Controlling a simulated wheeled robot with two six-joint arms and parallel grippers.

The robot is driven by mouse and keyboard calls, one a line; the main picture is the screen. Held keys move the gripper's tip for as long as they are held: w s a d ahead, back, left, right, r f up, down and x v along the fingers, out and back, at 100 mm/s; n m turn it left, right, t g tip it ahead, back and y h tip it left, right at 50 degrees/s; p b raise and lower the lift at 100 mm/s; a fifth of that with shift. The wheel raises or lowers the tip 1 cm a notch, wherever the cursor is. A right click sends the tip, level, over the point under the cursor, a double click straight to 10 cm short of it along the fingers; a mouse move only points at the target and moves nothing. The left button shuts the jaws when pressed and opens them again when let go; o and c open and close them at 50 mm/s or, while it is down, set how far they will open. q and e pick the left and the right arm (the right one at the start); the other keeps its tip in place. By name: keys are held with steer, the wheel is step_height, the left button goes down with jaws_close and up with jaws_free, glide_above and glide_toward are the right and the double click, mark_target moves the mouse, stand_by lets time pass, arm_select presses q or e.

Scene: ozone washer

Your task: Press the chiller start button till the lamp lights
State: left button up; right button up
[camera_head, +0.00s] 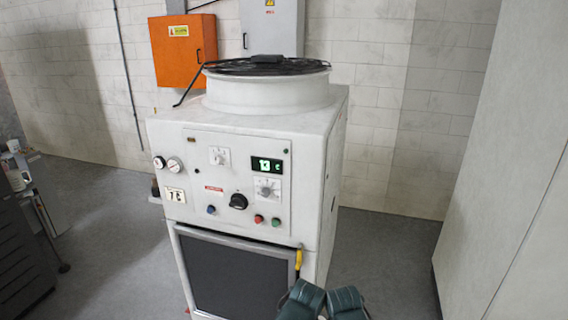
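The chiller (322,170) is a white cabinet with a round fan housing on top and a control panel on its front. Low on the panel are a red button (258,218) and, to its right, a green button (276,222). I cannot read their labels. A small dark round spot, perhaps a lamp (286,151), is at the panel's upper right and looks unlit. My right gripper (327,296) is at the bottom edge, below and right of the buttons and apart from them. Its two dark green fingers are spread with nothing between them. My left gripper is not in view.
The panel also has a lit green display (267,165), a black knob (238,201), a blue button (211,209) and two gauges. A yellow handle (299,259) stands at the grille's upper right. A tall pale panel (505,190) is at the right, with clear floor between.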

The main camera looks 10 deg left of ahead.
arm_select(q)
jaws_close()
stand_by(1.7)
